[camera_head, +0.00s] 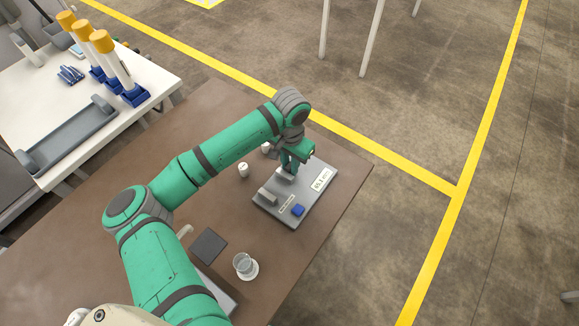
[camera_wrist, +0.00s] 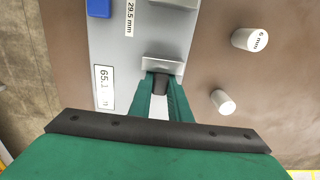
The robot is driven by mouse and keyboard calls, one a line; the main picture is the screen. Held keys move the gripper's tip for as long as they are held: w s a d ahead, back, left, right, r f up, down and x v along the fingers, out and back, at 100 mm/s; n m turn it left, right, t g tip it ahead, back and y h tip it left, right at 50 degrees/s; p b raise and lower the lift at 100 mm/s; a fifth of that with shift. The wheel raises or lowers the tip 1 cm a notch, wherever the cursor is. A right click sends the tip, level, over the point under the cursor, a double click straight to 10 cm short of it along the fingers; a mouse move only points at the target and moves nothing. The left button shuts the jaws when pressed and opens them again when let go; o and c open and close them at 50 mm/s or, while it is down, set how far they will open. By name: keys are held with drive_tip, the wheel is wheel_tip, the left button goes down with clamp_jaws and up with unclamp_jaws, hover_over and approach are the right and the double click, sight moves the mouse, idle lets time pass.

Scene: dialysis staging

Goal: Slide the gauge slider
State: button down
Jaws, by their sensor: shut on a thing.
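The gauge (camera_head: 270,209) is a light grey plate lying on the brown table, with a blue block (camera_head: 298,210) and white labels. In the wrist view the gauge (camera_wrist: 125,45) carries a "29.5 mm" label and a partly readable "65.1" label (camera_wrist: 104,88). The gauge slider (camera_wrist: 163,64) is a raised grey piece with a dark grip part (camera_wrist: 160,84). My gripper (camera_wrist: 160,90) is shut on this grip part, over the far end of the gauge. In the head view my gripper (camera_head: 287,168) partly hides the slider.
Two white cylinders stand beside the gauge, one marked "6 mm" (camera_wrist: 250,39), the other plain-looking (camera_wrist: 223,102). A clear cup (camera_head: 243,260) on a saucer and a dark square pad (camera_head: 208,246) are nearer. A white side table (camera_head: 150,75) holds a grey tray and orange-capped tubes.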

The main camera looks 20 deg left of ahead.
drive_tip(key=c, duration=1.6)
unclamp_jaws()
drive_tip(key=shift+c, duration=0.2)
wheel_tip(320, 180, up, 11)
drive_tip(key=shift+w+d, duration=0.1)
